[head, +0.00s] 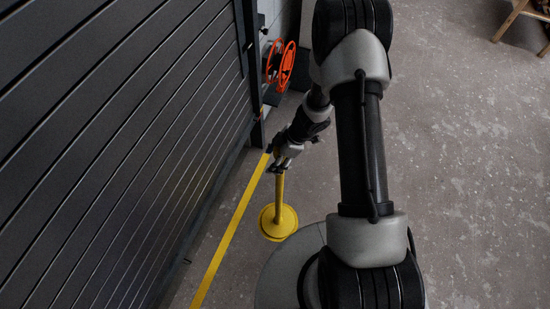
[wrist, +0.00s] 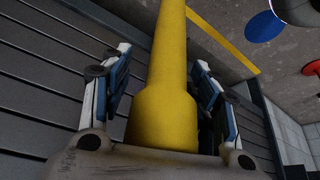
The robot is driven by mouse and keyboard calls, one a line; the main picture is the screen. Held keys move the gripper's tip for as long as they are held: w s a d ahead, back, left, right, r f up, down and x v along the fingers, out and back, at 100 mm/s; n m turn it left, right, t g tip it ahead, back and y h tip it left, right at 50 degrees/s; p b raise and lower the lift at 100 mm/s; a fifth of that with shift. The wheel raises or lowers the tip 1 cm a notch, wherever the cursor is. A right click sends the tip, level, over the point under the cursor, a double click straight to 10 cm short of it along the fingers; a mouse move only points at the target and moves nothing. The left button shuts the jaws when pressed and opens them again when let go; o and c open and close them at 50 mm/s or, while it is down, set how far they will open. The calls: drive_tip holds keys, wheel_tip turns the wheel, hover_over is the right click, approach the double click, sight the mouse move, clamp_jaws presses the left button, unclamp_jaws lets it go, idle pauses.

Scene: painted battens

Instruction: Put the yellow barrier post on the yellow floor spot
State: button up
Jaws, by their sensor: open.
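The yellow barrier post (head: 279,203) stands upright on its round yellow base (head: 278,223), beside the yellow floor line. My gripper (head: 279,168) is at the top of the post. In the wrist view, the post (wrist: 168,60) runs between the two open fingers of my gripper (wrist: 163,75), and its thicker part lies close to the palm. A gap shows on the left of the post; the right finger is nearer to it. I cannot make out a yellow floor spot apart from the post's base.
A dark slatted shutter (head: 110,130) rises on the left. The yellow line (head: 228,240) runs along it. An orange reel (head: 280,65) is at the wall. A blue spot (wrist: 264,27) lies on the floor. Wooden legs (head: 512,20) stand far right.

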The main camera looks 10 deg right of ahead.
drive_tip(key=shift+r, duration=0.1)
drive_tip(key=p+v, duration=0.7)
drive_tip(key=v, duration=0.5)
drive_tip(key=w+d+r+m+t+h, duration=0.2)
drive_tip(key=w+r, duration=0.2)
drive_tip(key=r, duration=0.3)
drive_tip(key=w+d+r+m+t+h, duration=0.1)
drive_tip(key=w+d+r+t, duration=0.15)
drive_tip(key=w+r, duration=0.3)
drive_tip(key=s+d+r+m+t+h, duration=0.1)
drive_tip(key=s+d+r+m+h, duration=0.15)
drive_tip(key=r, duration=0.55)
drive_tip(key=s+d+r+m+t+h, duration=0.1)
drive_tip(key=d+r+m+h, duration=0.15)
drive_tip(key=r, duration=0.55)
drive_tip(key=s+a+r+m+g, duration=0.1)
drive_tip(key=s+r+m, duration=0.1)
drive_tip(key=s+r, duration=0.3)
drive_tip(key=s+a+r+m, duration=0.1)
drive_tip(key=s+r+m, duration=0.2)
drive_tip(key=s, duration=0.4)
drive_tip(key=s+a+m+g+y, duration=0.2)
drive_tip(key=s+a+y, duration=0.1)
drive_tip(key=s+a, duration=0.7)
drive_tip(key=s, duration=0.4)
drive_tip(key=shift+s+a+f, duration=0.25)
drive_tip(key=shift+s+f, duration=0.1)
